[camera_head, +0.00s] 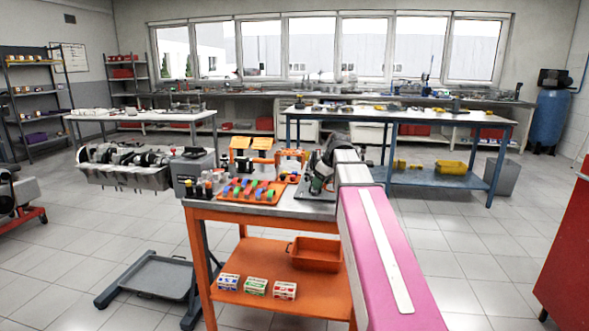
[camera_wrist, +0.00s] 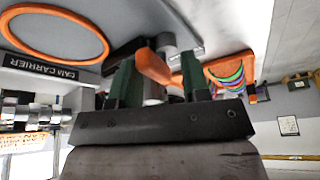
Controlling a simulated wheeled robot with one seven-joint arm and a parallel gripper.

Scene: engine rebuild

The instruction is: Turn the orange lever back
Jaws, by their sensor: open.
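The orange lever (camera_wrist: 153,67) shows in the wrist view as a rounded orange handle beside a grey cylindrical post (camera_wrist: 165,45). My gripper (camera_wrist: 157,63) is open, with its green fingers on either side of the lever. I cannot tell whether either finger touches it. In the head view my gripper (camera_head: 318,182) is low at the right end of the orange workbench (camera_head: 270,215). The lever is not clearly visible there, as my arm and gripper cover that spot.
A grey plate labelled CAM CARRIER (camera_wrist: 40,67) with an orange ring (camera_wrist: 55,35) is close by in the wrist view. An orange tray of coloured parts (camera_head: 255,190) lies left of my gripper. A grey box (camera_head: 193,170) stands at the bench's left end.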

